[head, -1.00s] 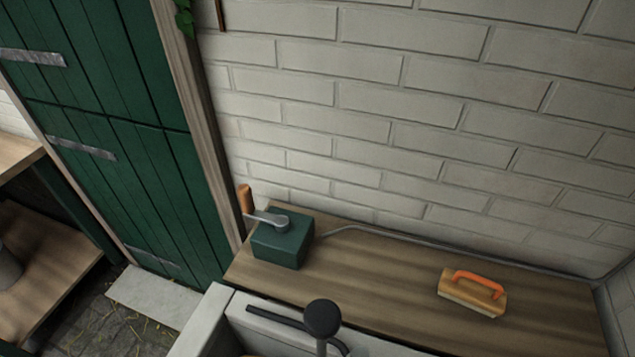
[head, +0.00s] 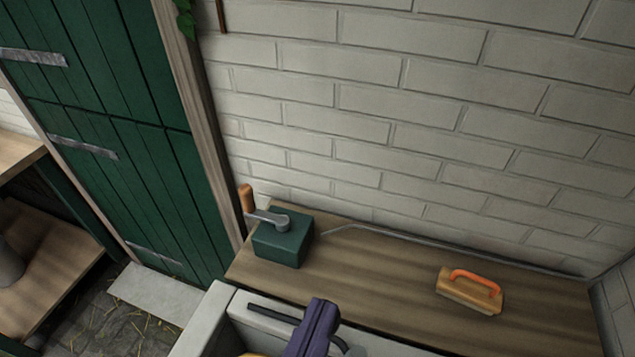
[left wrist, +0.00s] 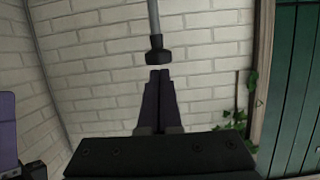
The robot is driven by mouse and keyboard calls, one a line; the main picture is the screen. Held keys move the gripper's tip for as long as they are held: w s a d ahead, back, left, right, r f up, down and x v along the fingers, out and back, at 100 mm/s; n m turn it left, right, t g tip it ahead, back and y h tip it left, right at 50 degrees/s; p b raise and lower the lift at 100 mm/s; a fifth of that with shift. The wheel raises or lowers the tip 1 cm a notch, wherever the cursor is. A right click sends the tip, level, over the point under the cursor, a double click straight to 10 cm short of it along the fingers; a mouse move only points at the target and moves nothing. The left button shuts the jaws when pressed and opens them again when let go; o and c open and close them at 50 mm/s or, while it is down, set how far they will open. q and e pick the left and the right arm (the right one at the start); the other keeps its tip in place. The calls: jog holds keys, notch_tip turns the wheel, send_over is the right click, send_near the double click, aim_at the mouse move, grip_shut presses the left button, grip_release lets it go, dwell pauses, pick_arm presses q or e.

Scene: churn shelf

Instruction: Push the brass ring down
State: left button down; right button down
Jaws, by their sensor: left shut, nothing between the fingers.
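I cannot clearly make out the brass ring; only a yellowish sliver (head: 250,354) shows at the bottom edge of the head view. My left gripper (head: 321,304) has purple fingers and is over the pale trough at the bottom of the head view. It hides the black knob there. In the left wrist view its fingers (left wrist: 160,74) are together and empty. The black knob (left wrist: 155,55) on a grey rod shows just beyond their tips; I cannot tell if they touch. A purple part at the left edge (left wrist: 8,125) seems to be my right gripper, with its fingers unclear.
The pale stone trough (head: 200,322) has a dark bar (head: 272,314) inside. Behind it a wooden counter (head: 375,275) holds a green box with a crank (head: 282,243) and a wooden block with an orange handle (head: 470,292). A brick wall stands behind; a green door (head: 130,170) is left.

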pick_arm(q)
notch_tip(320, 180, down, 15)
jog(key=b, duration=1.1)
jog(key=shift+b, duration=0.35)
jog(key=s+a+r+p, duration=0.2)
jog(key=s+r+p, duration=0.1)
jog(key=s+r, duration=0.4)
jog(key=shift+s+a+p, duration=0.35)
jog(key=shift+s+p, duration=0.05)
jog(key=shift+s, duration=0.6)
